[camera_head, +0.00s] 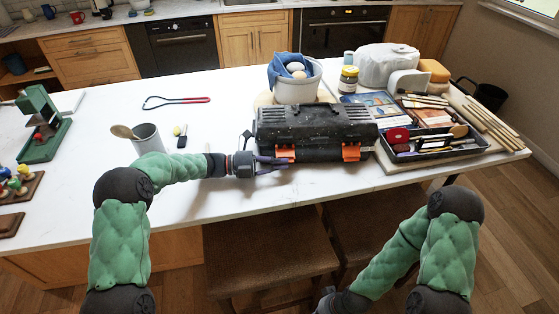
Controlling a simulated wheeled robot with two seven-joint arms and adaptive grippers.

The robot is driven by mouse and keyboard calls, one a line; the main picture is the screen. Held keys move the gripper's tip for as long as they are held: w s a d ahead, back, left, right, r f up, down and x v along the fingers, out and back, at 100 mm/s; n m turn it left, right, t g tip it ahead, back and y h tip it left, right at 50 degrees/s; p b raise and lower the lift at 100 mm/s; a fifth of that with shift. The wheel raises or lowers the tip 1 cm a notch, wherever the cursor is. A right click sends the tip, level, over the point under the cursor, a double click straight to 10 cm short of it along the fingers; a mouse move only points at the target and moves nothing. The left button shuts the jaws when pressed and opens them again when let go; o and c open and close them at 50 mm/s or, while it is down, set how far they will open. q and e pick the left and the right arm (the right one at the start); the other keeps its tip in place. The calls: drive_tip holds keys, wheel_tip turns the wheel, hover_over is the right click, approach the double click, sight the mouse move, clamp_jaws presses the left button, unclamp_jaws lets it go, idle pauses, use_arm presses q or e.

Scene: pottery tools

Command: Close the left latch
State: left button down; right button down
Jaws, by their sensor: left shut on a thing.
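The black toolbox (315,118) stands near the front edge of the white table, its lid down. Its left latch (286,153) is orange and on the front face; at this size I cannot tell how far it is folded. The right latch (351,152) is a matching orange one. My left gripper (272,164) reaches in from the left, its fingers at the lower left side of the left latch. It is shut on the left latch, with the contact partly hidden. My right gripper (326,298) hangs low at the bottom edge, away from the table, partly cut off.
A grey cup with a wooden spoon (147,138) stands left of the toolbox, behind my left forearm. A tool tray (435,147) lies to the right. A white pot with a blue cloth (297,85) stands behind. Brown stools (270,245) are below the table front.

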use_arm(q)
drive_tip(key=c, duration=1.5)
unclamp_jaws()
drive_tip(key=shift+o, duration=0.2)
drive_tip(key=a, duration=0.4)
drive_tip(key=s+a, duration=0.1)
drive_tip(key=a, duration=0.7)
drive_tip(key=shift+s, duration=0.3)
